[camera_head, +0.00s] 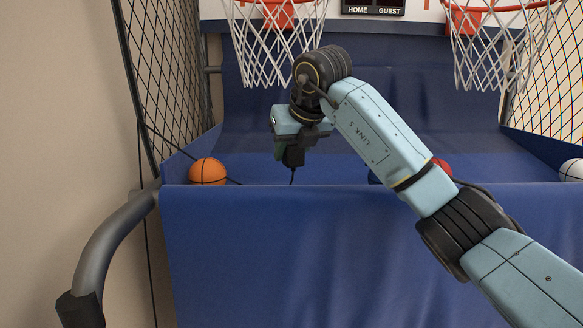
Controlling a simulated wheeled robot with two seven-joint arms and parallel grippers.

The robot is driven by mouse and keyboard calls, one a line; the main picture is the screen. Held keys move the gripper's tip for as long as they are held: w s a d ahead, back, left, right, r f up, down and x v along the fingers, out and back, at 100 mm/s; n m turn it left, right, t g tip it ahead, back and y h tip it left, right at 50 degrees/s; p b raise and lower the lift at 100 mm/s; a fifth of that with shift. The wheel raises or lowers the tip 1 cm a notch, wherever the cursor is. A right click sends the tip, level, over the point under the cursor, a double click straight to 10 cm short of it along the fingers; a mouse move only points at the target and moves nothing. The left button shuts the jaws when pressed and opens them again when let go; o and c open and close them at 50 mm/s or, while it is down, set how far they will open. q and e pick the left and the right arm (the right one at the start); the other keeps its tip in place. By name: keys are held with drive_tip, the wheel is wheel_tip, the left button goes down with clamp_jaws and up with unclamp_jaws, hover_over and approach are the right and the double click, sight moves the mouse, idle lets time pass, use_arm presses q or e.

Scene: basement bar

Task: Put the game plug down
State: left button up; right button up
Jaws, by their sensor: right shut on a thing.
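My right gripper (290,153) hangs over the blue ramp of a basketball arcade game, pointing down, at the left of the middle. It is shut on a small dark thing that looks like the game plug. A thin dark cord (292,177) hangs below it and goes out of sight behind the front edge. The jaws and wrist hide most of the plug, so its shape and tilt cannot be told. My left gripper is not in view.
An orange ball (208,171) lies on the ramp at left, and a white ball (572,170) at far right. A red ball (441,166) is partly behind my right arm. The blue front panel (290,255) and a grey rail (108,243) stand nearer. Nets (277,45) hang above.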

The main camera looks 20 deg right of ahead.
sight(294, 166)
drive_tip(key=f, duration=0.3)
drive_tip(key=shift+w+f+p, duration=0.25)
drive_tip(key=shift+f+p, duration=0.15)
drive_tip(key=shift+s+f, duration=0.1)
drive_tip(key=shift+f, duration=0.1)
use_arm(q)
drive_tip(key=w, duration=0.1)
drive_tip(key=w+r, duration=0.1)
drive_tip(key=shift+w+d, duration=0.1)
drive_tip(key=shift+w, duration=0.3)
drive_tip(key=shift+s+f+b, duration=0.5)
use_arm(e)
drive_tip(key=shift+f, duration=0.65)
drive_tip(key=o, duration=1)
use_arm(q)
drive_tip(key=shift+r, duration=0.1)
use_arm(e)
drive_tip(key=shift+r, duration=0.15)
